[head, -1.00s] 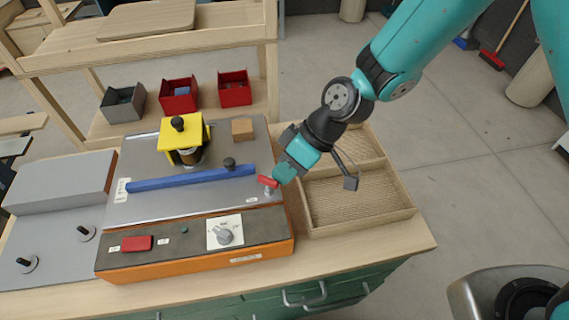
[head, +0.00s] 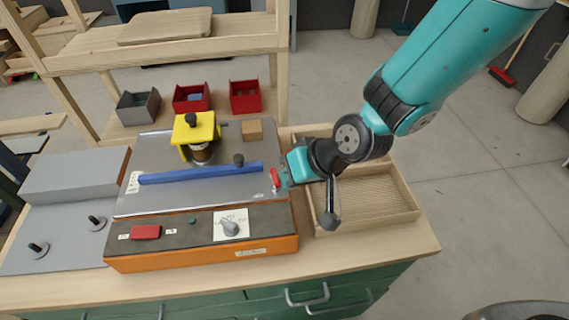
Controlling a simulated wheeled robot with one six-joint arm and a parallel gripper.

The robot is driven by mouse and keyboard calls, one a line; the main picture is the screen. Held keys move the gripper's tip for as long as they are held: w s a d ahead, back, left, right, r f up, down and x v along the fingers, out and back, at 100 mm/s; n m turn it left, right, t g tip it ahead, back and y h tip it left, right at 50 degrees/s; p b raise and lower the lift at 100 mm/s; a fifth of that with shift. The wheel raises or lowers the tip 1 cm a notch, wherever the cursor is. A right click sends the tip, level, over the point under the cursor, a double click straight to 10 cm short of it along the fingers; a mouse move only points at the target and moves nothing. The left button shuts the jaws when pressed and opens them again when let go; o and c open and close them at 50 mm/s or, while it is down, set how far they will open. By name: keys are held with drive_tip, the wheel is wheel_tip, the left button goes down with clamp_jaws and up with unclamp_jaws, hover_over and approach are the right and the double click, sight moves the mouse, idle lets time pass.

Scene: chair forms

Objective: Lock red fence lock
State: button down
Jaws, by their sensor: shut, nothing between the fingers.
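The red fence lock (head: 275,177) is a small red lever at the right end of the blue fence (head: 200,173) on the grey machine table. In the head view its handle now stands roughly along the picture's up-down direction. My gripper (head: 286,177) is shut with nothing in it. It is just right of the red lever, at or very near it; I cannot tell whether they touch. The fingertips are small and partly hidden by the teal gripper body.
A yellow guard (head: 196,129) and a wood block (head: 252,130) stand behind the fence. The orange-fronted panel has a red switch (head: 146,232) and a grey dial (head: 230,226). A wooden tray (head: 385,204) lies to the right, under my arm. Red bins (head: 245,97) stand behind.

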drive_tip(key=shift+w, duration=0.2)
drive_tip(key=shift+w+a+r, duration=0.1)
drive_tip(key=shift+w+a, duration=0.1)
drive_tip(key=shift+a, duration=0.4)
drive_tip(key=shift+w+d, duration=0.1)
drive_tip(key=shift+d, duration=0.1)
drive_tip(key=d+r+b, duration=0.1)
drive_tip(key=d+r, duration=0.6)
drive_tip(key=d, duration=0.3)
drive_tip(key=shift+s+r, duration=0.35)
